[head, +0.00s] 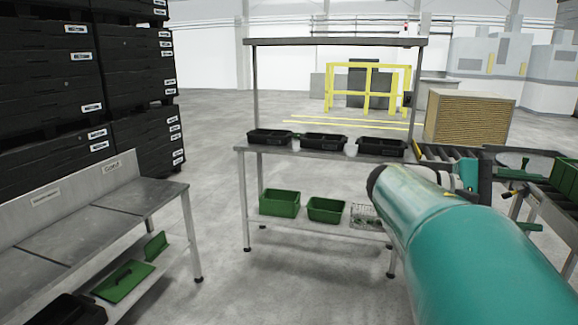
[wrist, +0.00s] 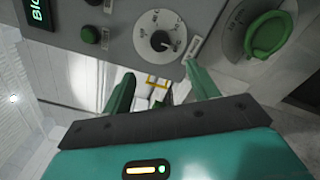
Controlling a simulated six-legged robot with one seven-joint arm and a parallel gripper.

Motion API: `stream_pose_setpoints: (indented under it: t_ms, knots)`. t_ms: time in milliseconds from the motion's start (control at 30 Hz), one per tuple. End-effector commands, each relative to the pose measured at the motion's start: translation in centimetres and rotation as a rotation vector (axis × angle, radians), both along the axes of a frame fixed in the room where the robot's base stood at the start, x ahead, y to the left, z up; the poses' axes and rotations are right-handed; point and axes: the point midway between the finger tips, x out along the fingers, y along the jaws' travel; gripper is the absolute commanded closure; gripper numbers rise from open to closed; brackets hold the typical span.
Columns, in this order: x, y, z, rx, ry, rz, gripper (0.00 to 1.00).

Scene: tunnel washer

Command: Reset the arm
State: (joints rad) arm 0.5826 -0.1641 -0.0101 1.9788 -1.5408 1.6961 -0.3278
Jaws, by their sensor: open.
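My gripper (wrist: 158,72) shows in the wrist view with its two teal fingers spread apart and nothing between them. I cannot tell how far the fingertips are from the panel.
A metal shelf table (head: 283,156) holds black trays (head: 322,141) above and green bins (head: 280,203) below. A steel bench (head: 80,238) and stacked black crates (head: 45,75) are left. A roller conveyor (head: 440,153) and brown stack (head: 467,118) are right. Floor between bench and table is clear.

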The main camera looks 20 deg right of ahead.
Motion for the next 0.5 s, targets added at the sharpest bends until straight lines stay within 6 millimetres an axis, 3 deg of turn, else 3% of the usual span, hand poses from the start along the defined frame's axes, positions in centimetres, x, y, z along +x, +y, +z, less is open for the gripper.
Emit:
stream_pose_setpoints:
  t_ms: [167,267,367,500]
  knots:
    - [0.1,0.3,-0.4,0.015,-0.018,0.014,0.41]
    - [0.7,1.4,-2.2,0.076,-0.088,0.07,0.41]
    - [1.9,3.9,-5.7,0.195,-0.222,0.169,0.41]
    - [4.4,9.5,-11.8,0.416,-0.473,0.321,0.41]
